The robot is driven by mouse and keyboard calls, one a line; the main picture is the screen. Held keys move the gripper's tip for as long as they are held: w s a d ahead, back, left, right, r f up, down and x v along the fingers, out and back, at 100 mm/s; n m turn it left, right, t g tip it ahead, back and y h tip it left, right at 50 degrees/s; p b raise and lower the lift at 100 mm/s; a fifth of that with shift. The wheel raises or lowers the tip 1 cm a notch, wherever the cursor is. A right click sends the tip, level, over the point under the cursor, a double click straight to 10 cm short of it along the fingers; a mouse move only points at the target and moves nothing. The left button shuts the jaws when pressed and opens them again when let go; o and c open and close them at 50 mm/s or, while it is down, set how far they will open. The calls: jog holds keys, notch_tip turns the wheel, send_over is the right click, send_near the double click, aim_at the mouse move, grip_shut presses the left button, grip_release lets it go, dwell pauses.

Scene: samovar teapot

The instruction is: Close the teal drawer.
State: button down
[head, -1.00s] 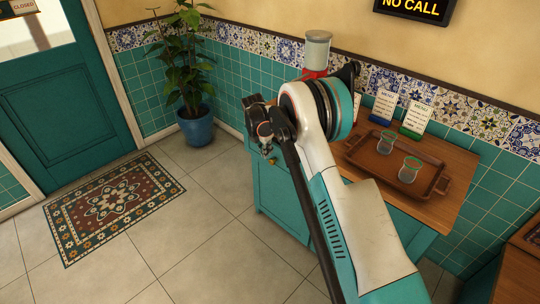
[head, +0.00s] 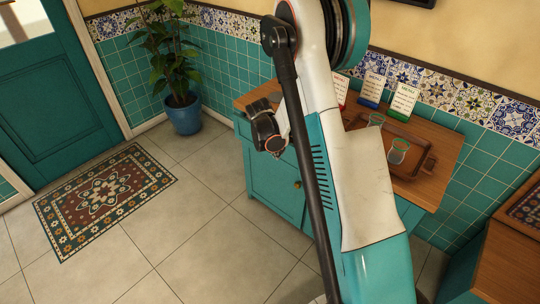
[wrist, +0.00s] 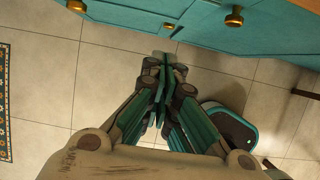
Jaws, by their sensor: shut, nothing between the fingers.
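The teal cabinet (head: 275,185) stands against the tiled wall, under a wooden top. My arm covers much of its upper front in the head view, so how far the drawer stands out is hard to tell there. In the wrist view the teal front (wrist: 205,14) crosses the top edge with brass knobs, one large (wrist: 234,18) and one smaller (wrist: 168,27). My gripper (wrist: 164,66) is shut and empty, just short of the teal front in that picture. In the head view my gripper (head: 268,132) hangs in front of the cabinet's left part.
A tray (head: 428,165) with two glasses and several menu cards stand on the cabinet top. A potted plant (head: 183,112) stands on the floor left of the cabinet. A patterned rug (head: 105,200) lies further left. The tiled floor (head: 190,240) in front is clear.

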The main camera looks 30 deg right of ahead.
aim_at(295, 148)
jog(key=shift+w+d+f+b, duration=0.45)
jog(key=shift+d+f+b, duration=0.45)
jog(key=shift+d+f, duration=0.45)
jog(key=shift+w+d+f+b, duration=0.45)
jog(key=shift+d+f+b, duration=0.55)
jog(key=shift+f, duration=0.7)
jog(key=shift+w+d+f+b, duration=0.45)
jog(key=shift+d+f+b, duration=0.3)
jog(key=shift+d+f, duration=0.65)
jog(key=shift+a+f, duration=0.1)
jog(key=d, duration=0.1)
jog(key=w+d, duration=0.1)
jog(key=d, duration=0.2)
jog(key=shift+w+d, duration=0.3)
jog(key=shift+w, duration=0.05)
jog(key=shift+a, duration=0.1)
